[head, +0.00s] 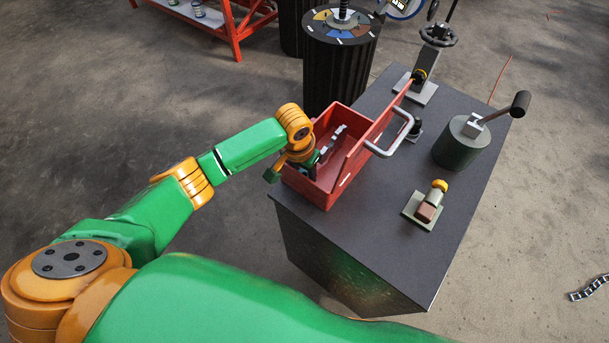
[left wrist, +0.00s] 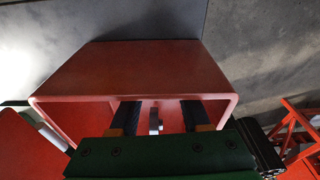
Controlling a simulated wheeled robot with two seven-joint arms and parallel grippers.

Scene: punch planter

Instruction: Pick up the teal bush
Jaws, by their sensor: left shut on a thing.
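My left gripper (head: 318,157) reaches down into the red toolbox (head: 325,197) from its left side. The toolbox also shows in the left wrist view (left wrist: 150,65), with both dark fingers inside it. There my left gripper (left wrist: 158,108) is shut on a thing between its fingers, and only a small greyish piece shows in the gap. I take it for the teal bush, but its teal colour does not show and most of it is hidden. My right gripper is not in view.
The toolbox stands on a dark bench (head: 375,245), its grey handle (head: 405,135) on the right. A green cylinder with a lever (head: 460,143), a small fixture (head: 430,207) and a handwheel press (head: 428,75) are nearby. A black drum (head: 338,75) stands behind.

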